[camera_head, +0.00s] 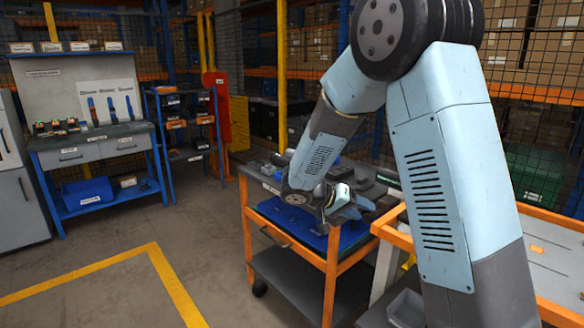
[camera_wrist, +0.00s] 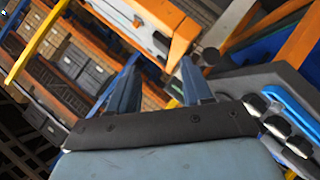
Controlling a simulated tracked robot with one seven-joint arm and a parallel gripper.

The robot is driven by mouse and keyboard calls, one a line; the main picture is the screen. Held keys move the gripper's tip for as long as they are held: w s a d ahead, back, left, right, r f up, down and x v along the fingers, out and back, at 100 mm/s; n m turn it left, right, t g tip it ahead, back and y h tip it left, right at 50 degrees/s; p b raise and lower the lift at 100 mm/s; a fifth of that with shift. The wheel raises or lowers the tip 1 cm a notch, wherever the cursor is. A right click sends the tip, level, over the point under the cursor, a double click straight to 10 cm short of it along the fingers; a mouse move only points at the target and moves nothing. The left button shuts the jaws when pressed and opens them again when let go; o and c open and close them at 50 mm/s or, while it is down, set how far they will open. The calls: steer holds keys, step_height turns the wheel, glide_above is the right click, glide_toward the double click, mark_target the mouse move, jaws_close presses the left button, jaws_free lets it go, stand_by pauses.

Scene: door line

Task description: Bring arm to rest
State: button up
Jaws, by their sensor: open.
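My arm reaches down from the upper right in the head view, its elbow bent high. My gripper (camera_head: 352,208) is low over the orange-framed cart (camera_head: 288,244), above its blue surface. I cannot tell whether it touches anything there. In the wrist view my gripper (camera_wrist: 158,68) has its two dark blue fingers apart, with nothing held between them. The wrist view is tilted, with an orange frame part (camera_wrist: 160,25) beyond the fingers. My forearm and upper arm hide part of the cart and the area behind it.
Dark items lie on the cart's back part. An orange-edged table (camera_head: 548,262) stands at the right, close to my arm. A workbench (camera_head: 95,140) with tools and a small blue rack (camera_head: 190,125) stand at the left. Yellow-marked floor (camera_head: 130,262) in front is clear. Mesh fencing runs behind.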

steer(key=s+d+r+n+t+y, duration=0.1)
steer(key=s+r+y, duration=0.3)
steer(key=s, duration=0.5)
steer(key=s+d+r+n+t+y, duration=0.1)
steer(key=s+r+y, duration=0.3)
steer(key=s, duration=0.6)
steer(key=s+d+r+n+y, duration=0.1)
steer(key=s+r+n+y, duration=0.1)
steer(key=s+r+y, duration=0.2)
steer(key=shift+s+d+r+t, duration=0.35)
steer(key=shift+s+r, duration=1.15)
steer(key=shift+s, duration=1.4)
steer(key=shift+c, duration=0.7)
